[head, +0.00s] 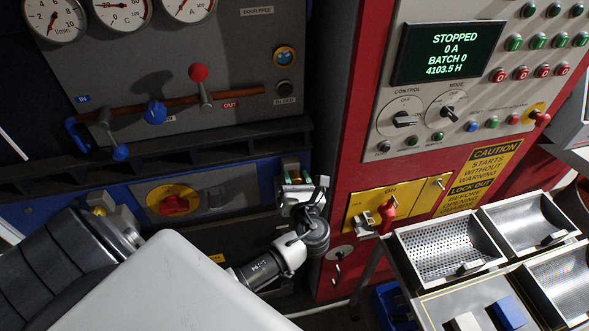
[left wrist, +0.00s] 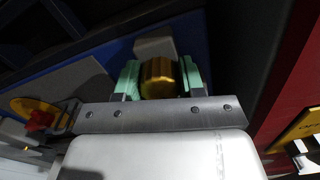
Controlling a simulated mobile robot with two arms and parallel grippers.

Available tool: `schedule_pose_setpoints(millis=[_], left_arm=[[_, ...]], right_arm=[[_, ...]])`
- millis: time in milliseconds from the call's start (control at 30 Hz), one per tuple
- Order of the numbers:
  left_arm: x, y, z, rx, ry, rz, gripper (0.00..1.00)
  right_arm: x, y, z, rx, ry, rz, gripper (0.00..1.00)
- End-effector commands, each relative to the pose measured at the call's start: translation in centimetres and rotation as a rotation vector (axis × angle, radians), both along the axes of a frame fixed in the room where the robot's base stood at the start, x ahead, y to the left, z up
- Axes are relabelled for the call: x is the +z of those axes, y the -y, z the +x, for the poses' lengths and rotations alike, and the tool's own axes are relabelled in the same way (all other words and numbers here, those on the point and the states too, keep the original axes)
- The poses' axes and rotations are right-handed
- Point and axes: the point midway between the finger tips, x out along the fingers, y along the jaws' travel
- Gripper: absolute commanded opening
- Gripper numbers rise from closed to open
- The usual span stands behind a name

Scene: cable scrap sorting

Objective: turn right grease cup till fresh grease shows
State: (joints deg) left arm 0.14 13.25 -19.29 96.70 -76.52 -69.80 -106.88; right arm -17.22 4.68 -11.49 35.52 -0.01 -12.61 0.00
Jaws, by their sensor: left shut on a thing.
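The right grease cup (left wrist: 159,78) is a ribbed brass cap on a grey block on the blue machine front. In the left wrist view it sits between the two green finger pads of my left gripper (left wrist: 160,80), which is shut on its sides. In the head view my left gripper (head: 297,186) reaches the cup from below and mostly hides it. No grease can be made out around the cap. The left grease cup (head: 100,210) is a similar brass cap, partly behind my arm. My right gripper is not in view.
A red rotary switch (head: 175,204) on a yellow disc lies between the cups. A dark ledge (head: 200,150) runs above. To the right stand a red cabinet with a STOPPED display (head: 448,52), a red-handled isolator (head: 387,212) and metal trays (head: 448,247).

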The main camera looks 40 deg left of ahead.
Motion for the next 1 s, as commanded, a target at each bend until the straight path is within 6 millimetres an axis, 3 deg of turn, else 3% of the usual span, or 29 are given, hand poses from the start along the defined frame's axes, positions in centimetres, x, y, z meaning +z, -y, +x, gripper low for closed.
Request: schedule_pose_setpoints(millis=[733, 767, 900, 1000], left_arm=[[-0.01, 0.04, 0.04, -0.001, -0.082, 0.072, 0.15], [-0.01, 0.04, 0.04, -0.001, -0.082, 0.072, 0.41], [-0.01, 0.04, 0.04, -0.001, -0.082, 0.072, 0.62], [-0.01, 0.02, 0.04, -0.001, -0.081, 0.072, 0.64]], right_arm=[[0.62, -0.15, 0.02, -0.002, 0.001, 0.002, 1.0], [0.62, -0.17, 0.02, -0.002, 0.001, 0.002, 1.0], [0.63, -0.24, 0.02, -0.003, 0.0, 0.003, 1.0], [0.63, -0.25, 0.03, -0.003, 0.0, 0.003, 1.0]])
